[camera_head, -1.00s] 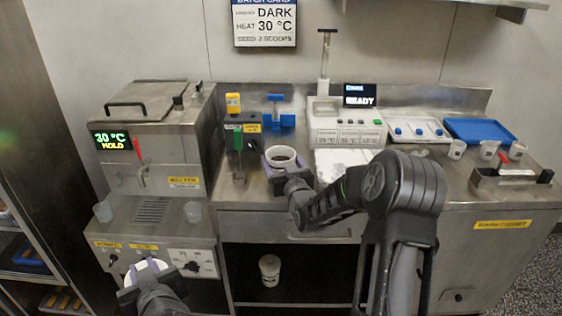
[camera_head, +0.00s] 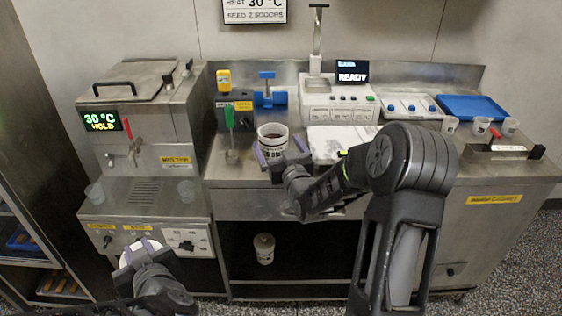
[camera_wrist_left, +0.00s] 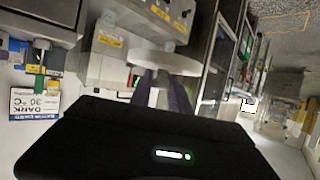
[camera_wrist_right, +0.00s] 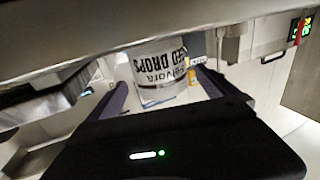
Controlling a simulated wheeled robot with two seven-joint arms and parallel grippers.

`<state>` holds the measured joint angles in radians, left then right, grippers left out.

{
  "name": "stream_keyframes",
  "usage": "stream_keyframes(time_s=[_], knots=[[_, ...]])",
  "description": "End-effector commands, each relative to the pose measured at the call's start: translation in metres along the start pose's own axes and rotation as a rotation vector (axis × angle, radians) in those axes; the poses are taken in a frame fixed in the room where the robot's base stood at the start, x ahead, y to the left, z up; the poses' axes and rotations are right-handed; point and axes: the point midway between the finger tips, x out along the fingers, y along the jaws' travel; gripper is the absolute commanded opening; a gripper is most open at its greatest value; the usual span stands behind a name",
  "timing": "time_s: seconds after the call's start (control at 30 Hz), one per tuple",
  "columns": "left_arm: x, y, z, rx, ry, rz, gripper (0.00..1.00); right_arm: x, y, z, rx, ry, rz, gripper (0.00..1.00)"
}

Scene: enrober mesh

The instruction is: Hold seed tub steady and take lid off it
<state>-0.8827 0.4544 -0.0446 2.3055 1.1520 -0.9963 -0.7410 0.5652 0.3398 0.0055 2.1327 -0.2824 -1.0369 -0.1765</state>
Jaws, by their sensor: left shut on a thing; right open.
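The seed tub (camera_head: 272,141), white with dark lettering, stands upright on the steel counter. It has no lid on and shows dark contents; its printed side shows in the right wrist view (camera_wrist_right: 160,68). My right gripper (camera_head: 281,155) is open, its fingers on either side of the tub; whether they touch it I cannot tell. My left gripper (camera_head: 141,249) is shut on the white round lid (camera_head: 130,256), low at the left in front of the tempering machine, well apart from the tub. The lid also shows in the left wrist view (camera_wrist_left: 160,54).
The tempering machine (camera_head: 150,105) stands at the left with two clear cups on its ledge. A green-handled scraper (camera_head: 230,125) is left of the tub. A white station (camera_head: 335,105) and a blue tray (camera_head: 472,107) are to the right. Another tub (camera_head: 264,248) stands underneath.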

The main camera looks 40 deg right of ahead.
Motion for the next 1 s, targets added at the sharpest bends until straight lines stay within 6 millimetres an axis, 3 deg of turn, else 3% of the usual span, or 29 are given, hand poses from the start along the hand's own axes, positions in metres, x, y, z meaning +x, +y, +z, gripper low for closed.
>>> stream_keyframes(time_s=[0.2,0.4,1.0], knots=[[0.004,0.0,0.009,0.0,0.0,0.0,0.0,-0.047,0.001,0.001,0.0,0.0,0.002,0.97],[0.005,0.0,0.012,0.0,0.0,0.0,0.0,-0.072,0.0,0.001,0.0,0.0,0.0,0.97],[0.005,0.0,0.012,0.0,0.0,0.0,0.0,-0.076,0.0,0.0,0.001,0.0,0.0,0.97]])
